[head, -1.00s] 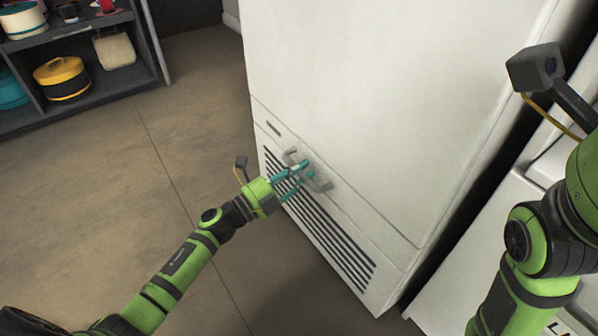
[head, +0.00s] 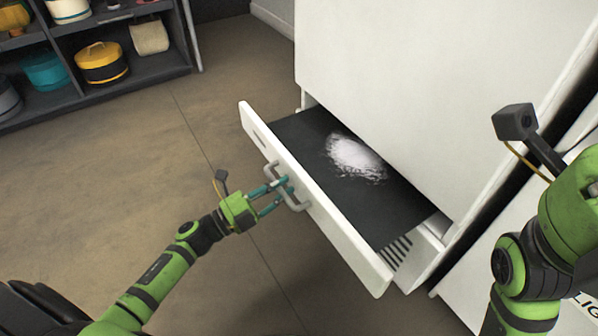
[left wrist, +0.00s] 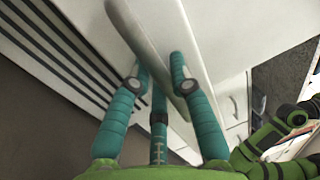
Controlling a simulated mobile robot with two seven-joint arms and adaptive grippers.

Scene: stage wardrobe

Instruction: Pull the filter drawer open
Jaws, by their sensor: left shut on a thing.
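The filter drawer (head: 320,215) stands pulled out from the bottom of the white cabinet (head: 385,85) in the head view. Inside it lies a dark filter sheet (head: 300,130) with a patch of whitish lint (head: 355,156) on it. My left gripper (head: 283,190) is at the drawer's front, its teal fingers shut on the grey handle (head: 296,204). In the left wrist view the handle (left wrist: 150,38) runs between the fingers (left wrist: 160,75). My right arm shows at the right edge of the head view, but its gripper is out of the picture.
A dark shelf unit (head: 130,78) with hats and boxes stands at the back left. Open brown floor (head: 120,180) lies in front of the drawer. Another white unit (head: 470,270) stands close to the cabinet's right.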

